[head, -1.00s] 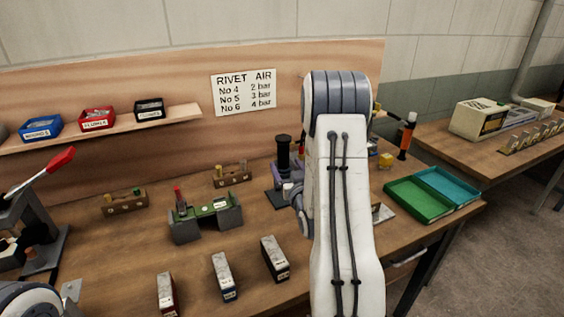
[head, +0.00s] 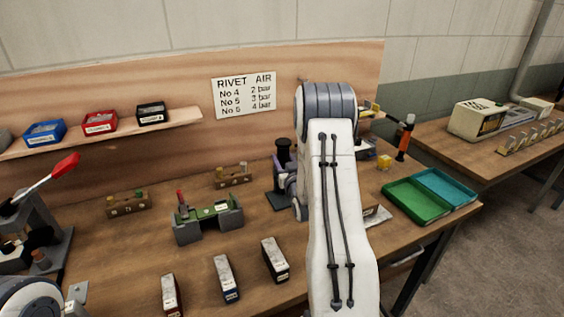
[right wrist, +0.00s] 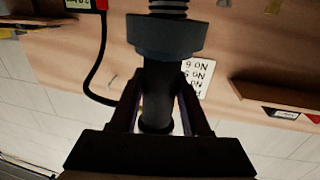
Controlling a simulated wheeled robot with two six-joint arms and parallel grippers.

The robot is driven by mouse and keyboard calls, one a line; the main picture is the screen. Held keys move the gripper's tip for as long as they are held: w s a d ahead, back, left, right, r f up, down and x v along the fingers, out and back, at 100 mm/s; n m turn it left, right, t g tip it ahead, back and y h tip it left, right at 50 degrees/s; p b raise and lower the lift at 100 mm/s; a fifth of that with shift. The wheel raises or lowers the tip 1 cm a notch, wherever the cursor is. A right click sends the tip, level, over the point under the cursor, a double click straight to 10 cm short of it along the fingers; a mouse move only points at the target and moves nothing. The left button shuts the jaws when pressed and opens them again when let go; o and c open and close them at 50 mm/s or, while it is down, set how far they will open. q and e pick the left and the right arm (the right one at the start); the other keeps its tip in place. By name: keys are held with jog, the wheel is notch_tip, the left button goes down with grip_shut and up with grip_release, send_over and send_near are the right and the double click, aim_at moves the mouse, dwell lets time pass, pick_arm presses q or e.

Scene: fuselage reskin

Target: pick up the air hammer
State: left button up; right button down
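A black upright tool (head: 283,155), which looks like the air hammer, stands towards the back of the bench in the head view, left of my right arm. In the right wrist view a dark cylinder (right wrist: 158,85) with a wide collar and ribbed coil lies between the two fingers of my right gripper (right wrist: 158,100). The fingers flank it with narrow gaps showing, so the gripper looks open around it. In the head view my right gripper (head: 292,185) is mostly hidden by its own arm. My left arm's rounded joint is at the lower left; its gripper does not show.
Green (head: 417,200) and blue (head: 446,186) trays are at the right edge. An orange-black tool (head: 405,138) stands behind them. A black hose (right wrist: 92,75) hangs beside the cylinder.

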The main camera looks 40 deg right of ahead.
jog(key=shift+r, duration=0.2)
notch_tip(320, 180, up, 18)
jog(key=b, duration=0.1)
jog(key=shift+b, duration=0.4)
dwell(0.4)
jog(key=c, duration=1.2)
grip_release()
grip_shut()
jog(key=shift+a, duration=0.1)
